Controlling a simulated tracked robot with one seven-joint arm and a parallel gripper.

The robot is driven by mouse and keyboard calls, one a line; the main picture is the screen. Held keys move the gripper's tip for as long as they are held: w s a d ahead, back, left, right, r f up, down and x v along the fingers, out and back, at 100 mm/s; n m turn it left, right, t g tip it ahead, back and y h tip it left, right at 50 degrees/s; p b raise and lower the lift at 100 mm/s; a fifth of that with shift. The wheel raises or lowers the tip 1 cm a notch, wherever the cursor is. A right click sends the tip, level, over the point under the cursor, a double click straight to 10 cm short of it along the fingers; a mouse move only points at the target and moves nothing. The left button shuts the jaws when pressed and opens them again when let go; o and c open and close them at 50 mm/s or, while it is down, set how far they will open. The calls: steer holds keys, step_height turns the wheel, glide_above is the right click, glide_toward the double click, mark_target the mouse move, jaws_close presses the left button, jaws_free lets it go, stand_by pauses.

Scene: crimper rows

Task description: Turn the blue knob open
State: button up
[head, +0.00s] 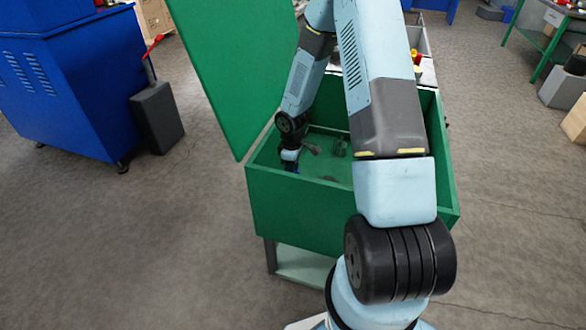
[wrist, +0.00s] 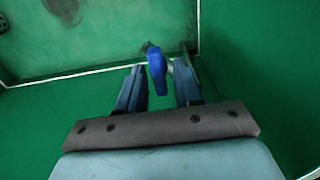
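The blue knob (wrist: 157,69) shows in the wrist view as a narrow handle, long side toward me, near the corner of the green box. My gripper (wrist: 159,78) is open, with one finger on each side of the knob and a small gap visible on both sides. I cannot tell how deep the knob sits between the fingers. In the head view my gripper (head: 290,160) reaches down inside the green box (head: 300,208) at its left side. Only a small bit of blue (head: 292,169) shows below it there.
The box's green lid (head: 228,70) stands raised at the left. Dark fittings (head: 338,147) lie on the box floor to the right of my gripper. A blue cabinet (head: 65,85) and a dark grey bin (head: 157,117) stand farther left. The box walls surround my gripper closely.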

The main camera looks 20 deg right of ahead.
steer(key=shift+o, duration=0.3)
steer(key=shift+w+r, duration=0.1)
steer(key=shift+r, duration=0.05)
steer(key=shift+r, duration=0.25)
step_height(320, 180, up, 13)
stand_by(0.6)
